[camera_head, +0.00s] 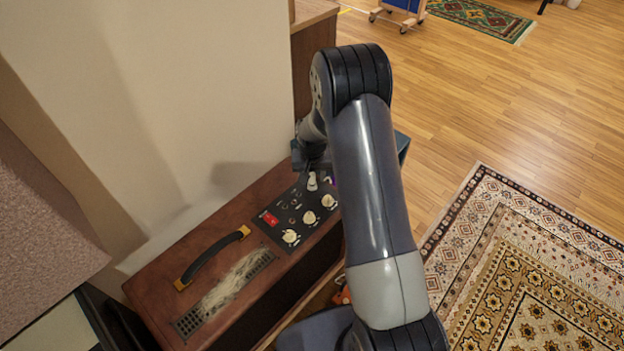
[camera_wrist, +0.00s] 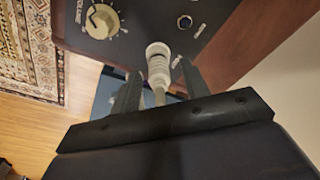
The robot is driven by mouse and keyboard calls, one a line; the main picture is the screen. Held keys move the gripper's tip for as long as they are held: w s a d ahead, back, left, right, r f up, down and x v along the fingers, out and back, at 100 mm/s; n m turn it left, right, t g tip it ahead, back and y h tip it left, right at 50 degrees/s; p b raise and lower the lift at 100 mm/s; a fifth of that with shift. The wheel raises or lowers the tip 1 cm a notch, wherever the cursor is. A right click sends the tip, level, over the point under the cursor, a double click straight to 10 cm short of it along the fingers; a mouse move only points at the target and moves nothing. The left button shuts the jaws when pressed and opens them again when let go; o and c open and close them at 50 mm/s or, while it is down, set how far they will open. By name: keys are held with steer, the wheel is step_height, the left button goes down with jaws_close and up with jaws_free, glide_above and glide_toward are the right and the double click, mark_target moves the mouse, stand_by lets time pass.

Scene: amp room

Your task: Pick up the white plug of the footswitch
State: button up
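The white plug (camera_head: 312,181) stands on the dark control panel (camera_head: 281,234) of the brown amp (camera_head: 160,290), near the panel's far end. In the wrist view the white plug (camera_wrist: 158,68) meets the panel at its far end, and its narrower tail points toward my gripper (camera_wrist: 162,88). The two dark fingers are apart, one on each side of the plug, with a visible gap on both sides. My gripper is open and empty. In the head view my gripper (camera_head: 311,162) is just beyond the plug, partly hidden by my arm. The footswitch cannot be made out.
A large cream knob (camera_wrist: 102,21) and a bare jack socket (camera_wrist: 184,21) lie near the plug. The panel also has a red switch (camera_head: 268,218) and cream knobs. The amp has a black handle (camera_head: 212,256). A pale wall (camera_head: 190,90) rises close on the left.

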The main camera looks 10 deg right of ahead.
jaws_close()
stand_by(0.3)
